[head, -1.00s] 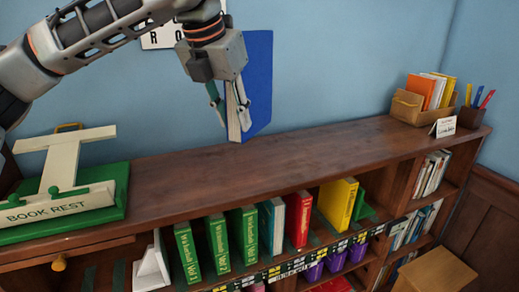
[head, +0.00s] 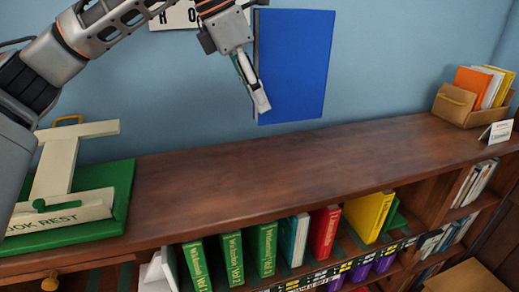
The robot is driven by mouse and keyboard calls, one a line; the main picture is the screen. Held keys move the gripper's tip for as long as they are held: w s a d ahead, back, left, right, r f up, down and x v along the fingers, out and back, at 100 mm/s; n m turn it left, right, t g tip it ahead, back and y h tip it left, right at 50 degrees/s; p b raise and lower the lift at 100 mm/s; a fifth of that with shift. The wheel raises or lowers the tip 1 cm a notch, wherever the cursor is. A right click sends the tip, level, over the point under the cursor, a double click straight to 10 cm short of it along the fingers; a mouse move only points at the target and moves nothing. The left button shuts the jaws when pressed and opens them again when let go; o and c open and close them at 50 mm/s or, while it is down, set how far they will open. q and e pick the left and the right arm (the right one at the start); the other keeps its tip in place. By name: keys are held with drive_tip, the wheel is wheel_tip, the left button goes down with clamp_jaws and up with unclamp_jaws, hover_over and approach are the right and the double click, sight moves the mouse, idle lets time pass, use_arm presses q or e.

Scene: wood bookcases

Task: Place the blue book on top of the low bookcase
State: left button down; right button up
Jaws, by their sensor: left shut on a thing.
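The blue book (head: 295,68) is upright in my left gripper (head: 258,100), its blue cover facing the camera. The gripper is shut on the book's left edge. The book hangs above the back part of the low bookcase's wooden top (head: 270,180), in front of the blue wall. Its lower edge looks clear of the top, though the exact gap is hard to judge. My right gripper is not in view.
A green and cream book rest (head: 75,190) stands on the top at the left. A box of books (head: 462,104) and a small white card (head: 496,131) are at the right end. The middle is bare. Green, red and yellow books (head: 368,215) fill the shelf below.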

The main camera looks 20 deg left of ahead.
use_arm(q)
wheel_tip(320, 180, down, 13)
drive_tip(key=shift+r, duration=0.2)
drive_tip(key=c, duration=2.1)
unclamp_jaws()
drive_tip(key=shift+f, duration=0.1)
drive_tip(key=o, duration=0.5)
drive_tip(key=shift+c, duration=0.2)
drive_tip(key=v, duration=1.2)
